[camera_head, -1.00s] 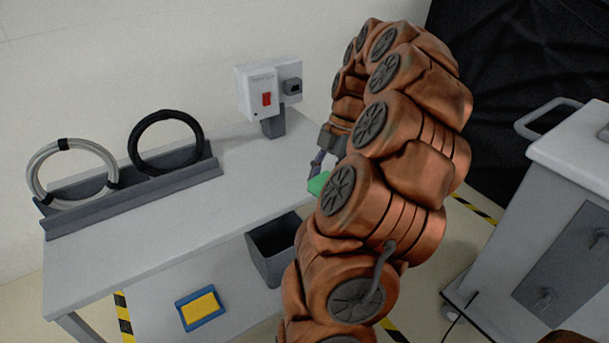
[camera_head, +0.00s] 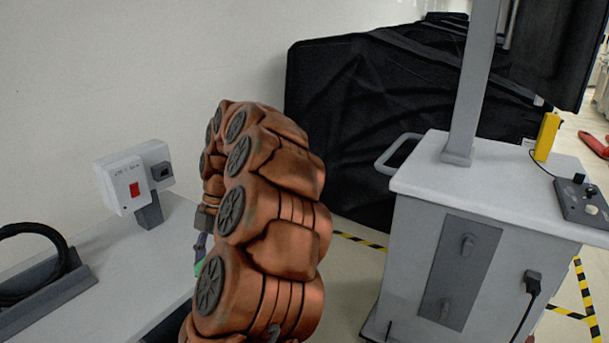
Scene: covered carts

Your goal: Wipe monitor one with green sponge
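A small part of the green sponge (camera_head: 198,268) shows at the left edge of my copper-coloured arm, right at the end of my gripper (camera_head: 200,248). The arm covers most of the gripper, so its fingers are mostly hidden. The sponge looks to be at the fingertips, beside the table's right edge, but the grip itself does not show. No monitor screen shows clearly; a grey post (camera_head: 472,80) rises from the white cart (camera_head: 520,190), and its top is out of view.
A grey table (camera_head: 120,275) at left bears a white box with a red switch (camera_head: 128,187) and a black cable ring (camera_head: 60,250). A control panel (camera_head: 580,200) and yellow object (camera_head: 547,137) are on the cart. Black-covered equipment (camera_head: 350,120) stands behind.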

